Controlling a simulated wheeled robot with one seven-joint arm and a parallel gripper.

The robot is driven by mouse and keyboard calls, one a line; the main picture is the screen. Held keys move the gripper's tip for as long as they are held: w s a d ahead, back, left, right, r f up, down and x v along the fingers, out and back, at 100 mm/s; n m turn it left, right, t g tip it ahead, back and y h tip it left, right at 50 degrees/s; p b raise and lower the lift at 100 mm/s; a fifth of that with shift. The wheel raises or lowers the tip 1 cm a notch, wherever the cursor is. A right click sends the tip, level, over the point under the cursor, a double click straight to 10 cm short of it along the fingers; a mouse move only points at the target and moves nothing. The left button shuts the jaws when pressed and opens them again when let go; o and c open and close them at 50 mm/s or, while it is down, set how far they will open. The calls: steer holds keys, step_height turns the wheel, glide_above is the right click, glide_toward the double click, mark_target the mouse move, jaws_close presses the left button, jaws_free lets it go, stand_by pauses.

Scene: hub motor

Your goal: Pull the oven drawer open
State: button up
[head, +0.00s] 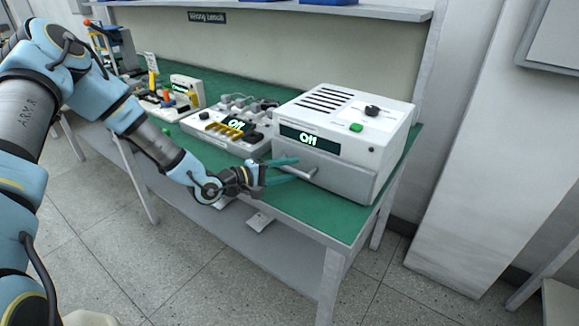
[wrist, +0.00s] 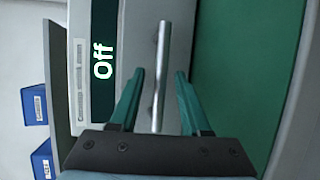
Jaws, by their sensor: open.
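The oven (head: 345,128) is a white box with a slotted top and a display reading "Off", on the right end of the green bench. Its grey drawer front (head: 345,180) is below the display and looks closed. A metal bar handle (head: 304,173) sticks out from the drawer; it also shows in the wrist view (wrist: 162,65). My gripper (head: 289,171) is at the handle with its green fingers open. In the wrist view my gripper (wrist: 160,78) has one finger on each side of the bar, with gaps; I cannot tell of any contact.
The green bench (head: 330,222) has a clear strip before the oven. A shelf (head: 290,9) runs above; a wall column (head: 475,150) is right.

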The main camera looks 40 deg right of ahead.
steer(key=shift+d, duration=0.2)
jaws_close()
stand_by(0.3)
steer(key=shift+f, duration=0.1)
stand_by(1.0)
